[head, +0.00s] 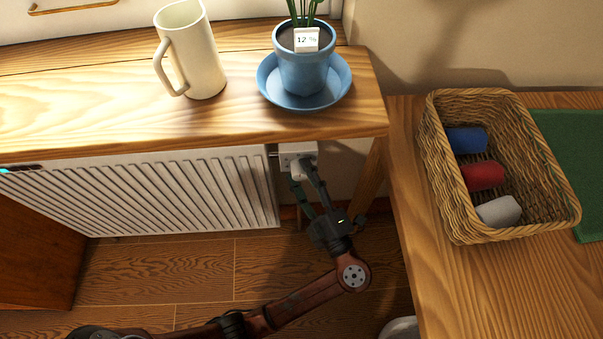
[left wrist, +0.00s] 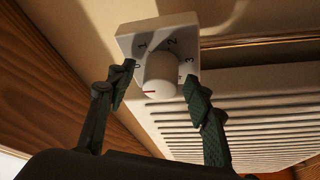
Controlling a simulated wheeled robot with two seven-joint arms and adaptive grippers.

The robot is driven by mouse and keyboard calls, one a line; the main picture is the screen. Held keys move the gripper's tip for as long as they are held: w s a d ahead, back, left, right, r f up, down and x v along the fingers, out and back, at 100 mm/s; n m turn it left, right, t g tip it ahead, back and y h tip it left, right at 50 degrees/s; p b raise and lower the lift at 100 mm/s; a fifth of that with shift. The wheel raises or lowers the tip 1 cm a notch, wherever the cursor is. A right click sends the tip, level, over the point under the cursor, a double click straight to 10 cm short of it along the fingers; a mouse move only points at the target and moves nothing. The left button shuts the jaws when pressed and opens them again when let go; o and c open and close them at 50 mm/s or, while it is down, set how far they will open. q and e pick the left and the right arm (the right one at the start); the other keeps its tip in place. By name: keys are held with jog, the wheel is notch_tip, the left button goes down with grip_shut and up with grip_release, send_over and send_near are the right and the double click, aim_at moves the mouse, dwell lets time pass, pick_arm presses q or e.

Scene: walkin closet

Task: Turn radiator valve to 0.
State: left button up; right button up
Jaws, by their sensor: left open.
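The radiator valve shows under the shelf edge in the head view (head: 298,153), at the right end of the white radiator (head: 180,190). In the left wrist view its round white knob (left wrist: 160,77) sits on a square white plate with digits; 1, 2 and 3 are readable. A red line on the knob's face lies at its lower left, pointing roughly left. My left gripper (head: 304,178) is open below the valve. In the left wrist view its fingers (left wrist: 158,82) stand either side of the knob; whether they touch it is unclear. My right gripper is not seen.
A wooden shelf (head: 110,105) overhangs the radiator, with a white jug (head: 202,60) and a blue potted plant (head: 303,72) on a saucer. A wooden table (head: 440,285) at right bears a wicker basket (head: 433,150) with rolled cloths. The wooden floor (head: 200,265) below looks clear.

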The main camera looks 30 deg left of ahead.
pick_arm(q)
jog(key=v, duration=1.1)
jog(key=shift+s+d, duration=0.2)
jog(key=shift+d, duration=0.15)
